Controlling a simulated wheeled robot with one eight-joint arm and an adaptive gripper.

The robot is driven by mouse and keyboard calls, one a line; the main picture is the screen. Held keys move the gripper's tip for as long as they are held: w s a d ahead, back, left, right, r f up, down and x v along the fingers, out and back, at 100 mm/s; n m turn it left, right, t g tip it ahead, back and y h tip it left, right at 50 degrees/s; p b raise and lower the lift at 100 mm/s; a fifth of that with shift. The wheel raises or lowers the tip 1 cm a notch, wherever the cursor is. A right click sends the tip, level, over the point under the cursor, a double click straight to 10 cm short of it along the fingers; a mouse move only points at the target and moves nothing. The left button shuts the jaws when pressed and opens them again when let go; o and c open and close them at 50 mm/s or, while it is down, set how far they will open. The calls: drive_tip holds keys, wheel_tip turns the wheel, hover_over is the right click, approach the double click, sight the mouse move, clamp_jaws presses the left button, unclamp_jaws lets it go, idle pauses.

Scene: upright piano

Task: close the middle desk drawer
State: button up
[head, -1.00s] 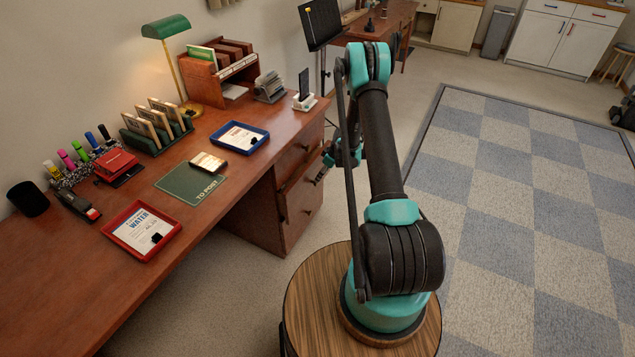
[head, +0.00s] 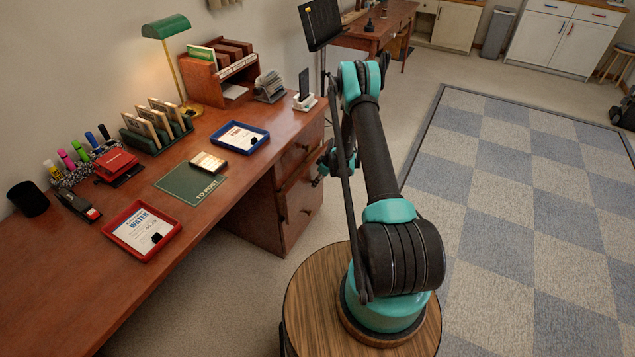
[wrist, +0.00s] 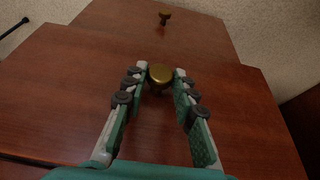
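The desk's drawer stack (head: 264,220) stands under the right end of the desk, with reddish-brown fronts. The middle drawer (head: 292,185) appears to stand a little proud of its neighbours. In the wrist view, a drawer front (wrist: 75,75) fills most of the picture, with a round brass knob (wrist: 160,73) on it. My gripper (wrist: 160,71) is open, with one finger on each side of this knob; I cannot tell whether they touch it. In the head view, my gripper (head: 322,168) is at the drawer fronts, partly hidden by my arm.
A second knob (wrist: 165,17) is on a front set farther back. The desk top (head: 225,112) holds a blue tray (head: 263,146), a red tray (head: 110,226), a green lamp (head: 166,27) and a phone stand (head: 304,102). Open floor (head: 480,310) lies right of me.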

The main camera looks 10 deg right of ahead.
sight(311, 175)
clamp_jaws()
drive_tip(key=shift+w+a, duration=0.65)
drive_tip(key=shift+a, duration=0.2)
drive_tip(key=shift+w+a, duration=0.6)
drive_tip(key=shift+a, duration=0.2)
drive_tip(key=o, duration=0.6)
unclamp_jaws()
drive_tip(key=shift+a, duration=0.1)
drive_tip(key=v, duration=1.2)
drive_tip(key=shift+r, duration=0.1)
drive_tip(key=shift+w, duration=0.1)
